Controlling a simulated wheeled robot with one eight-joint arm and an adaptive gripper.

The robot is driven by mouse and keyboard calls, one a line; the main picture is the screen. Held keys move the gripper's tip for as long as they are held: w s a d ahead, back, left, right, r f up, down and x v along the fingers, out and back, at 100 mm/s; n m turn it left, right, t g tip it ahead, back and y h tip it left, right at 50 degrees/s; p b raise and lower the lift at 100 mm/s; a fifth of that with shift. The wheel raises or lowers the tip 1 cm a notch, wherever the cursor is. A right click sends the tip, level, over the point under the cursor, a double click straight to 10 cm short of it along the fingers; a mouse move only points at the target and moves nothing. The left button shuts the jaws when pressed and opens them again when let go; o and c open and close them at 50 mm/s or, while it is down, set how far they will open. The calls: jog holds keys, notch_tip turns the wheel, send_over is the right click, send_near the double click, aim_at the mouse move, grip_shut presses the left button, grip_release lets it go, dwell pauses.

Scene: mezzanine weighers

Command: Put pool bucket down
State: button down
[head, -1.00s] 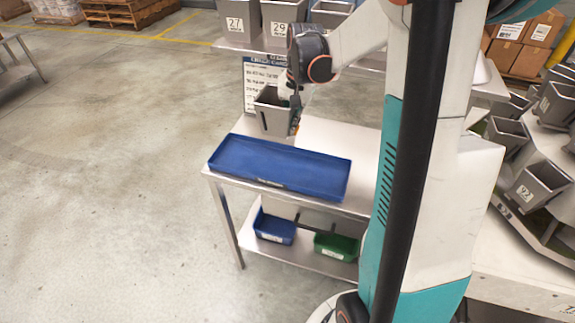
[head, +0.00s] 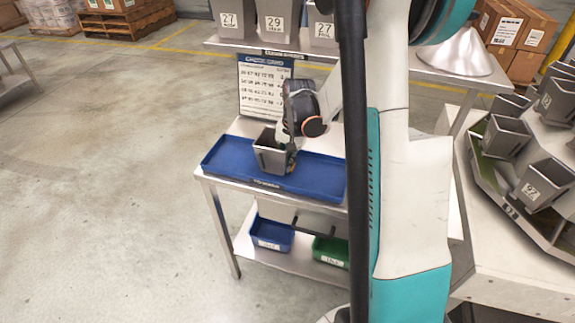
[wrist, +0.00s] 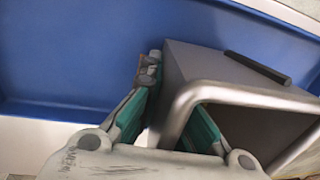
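A grey pool bucket (head: 267,157) is upright at the middle of the blue tray (head: 226,158) in the head view. My gripper (head: 291,157) is at its right side. In the wrist view the bucket (wrist: 200,72) fills the right, its open mouth toward the camera. My gripper's teal fingers (wrist: 165,125) straddle the bucket's near wall, one outside and one in the mouth, and appear shut on it. The blue tray (wrist: 70,55) lies behind and below. Whether the bucket's base touches the tray is hard to tell.
The tray lies on a steel table (head: 355,190). Behind it stand a printed board (head: 262,90) and a shelf of numbered grey buckets (head: 270,22). Blue (head: 270,233) and green (head: 331,250) bins sit on the lower shelf. Several buckets (head: 542,183) stand at right.

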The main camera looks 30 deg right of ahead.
aim_at(276, 152)
jog(key=shift+f, duration=0.3)
jog(key=shift+f, duration=0.15)
jog(key=c, duration=1.8)
grip_release()
notch_tip(276, 152, up, 12)
jog(key=s+p, duration=0.1)
jog(key=p, duration=0.3)
jog(key=shift+d+r, duration=0.2)
jog(key=shift+d, duration=0.25)
jog(key=shift+s, duration=0.1)
